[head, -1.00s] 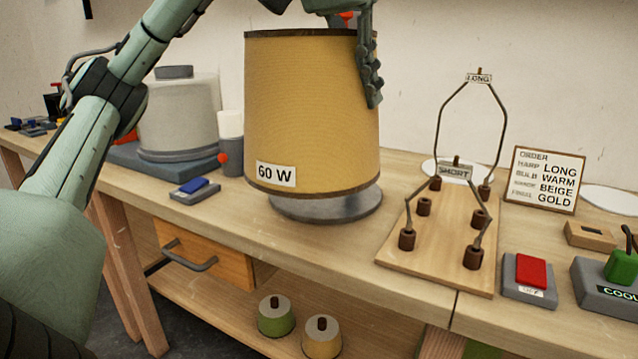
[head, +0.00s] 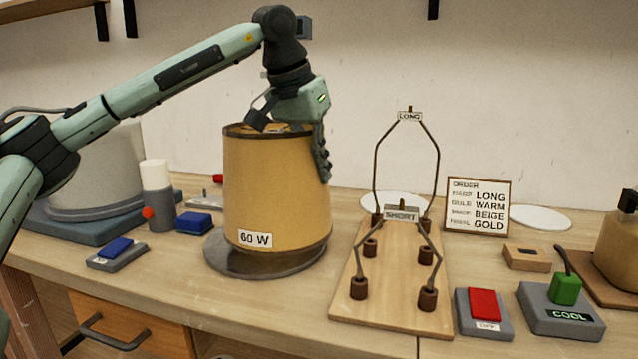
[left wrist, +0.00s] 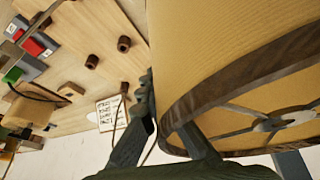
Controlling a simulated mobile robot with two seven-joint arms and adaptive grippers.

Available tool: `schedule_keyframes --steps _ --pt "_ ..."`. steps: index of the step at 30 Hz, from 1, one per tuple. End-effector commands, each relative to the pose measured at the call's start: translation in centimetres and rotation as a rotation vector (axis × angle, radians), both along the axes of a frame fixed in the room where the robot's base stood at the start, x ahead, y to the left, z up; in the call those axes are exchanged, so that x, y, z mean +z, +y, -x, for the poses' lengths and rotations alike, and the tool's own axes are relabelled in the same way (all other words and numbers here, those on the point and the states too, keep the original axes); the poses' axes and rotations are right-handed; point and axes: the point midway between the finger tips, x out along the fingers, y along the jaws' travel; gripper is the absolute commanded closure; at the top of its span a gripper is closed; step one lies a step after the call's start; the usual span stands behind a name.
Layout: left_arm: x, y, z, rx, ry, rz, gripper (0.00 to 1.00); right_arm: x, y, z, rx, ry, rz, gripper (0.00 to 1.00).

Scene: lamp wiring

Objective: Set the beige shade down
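The beige shade (head: 275,190), labelled 60 W, stands upright over a grey round disc (head: 222,262). Its bottom edge appears to meet the disc, though I cannot see full contact. My left gripper (head: 314,145) is at the shade's top rim, on the right side. One finger lies against the outside wall; the other is mostly hidden behind the rim. In the left wrist view the shade (left wrist: 225,50) fills the right side, with its dark rim and inner spokes, and the gripper (left wrist: 160,118) straddles the rim. My right gripper is out of view.
A wooden board (head: 390,312) with the LONG and SHORT harps stands right of the shade. Behind it are an order card (head: 478,230) and a white disc (head: 540,218). Red (head: 483,305) and green (head: 565,290) switches sit at right. A pale shade (head: 100,175) stands at left.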

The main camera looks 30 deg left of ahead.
Motion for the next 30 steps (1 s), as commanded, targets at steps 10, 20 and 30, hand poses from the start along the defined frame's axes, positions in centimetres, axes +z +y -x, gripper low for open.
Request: schedule_keyframes --steps 10,20,30 --pt "-2.7 0.0 0.1 0.002 0.0 0.001 1.0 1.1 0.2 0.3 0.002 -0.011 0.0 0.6" --pt "-3.0 0.0 0.1 0.002 0.001 0.001 0.88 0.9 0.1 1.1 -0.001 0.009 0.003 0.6" --pt "-3.0 0.0 0.1 0.002 0.001 0.001 0.74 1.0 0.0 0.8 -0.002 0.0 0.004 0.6"
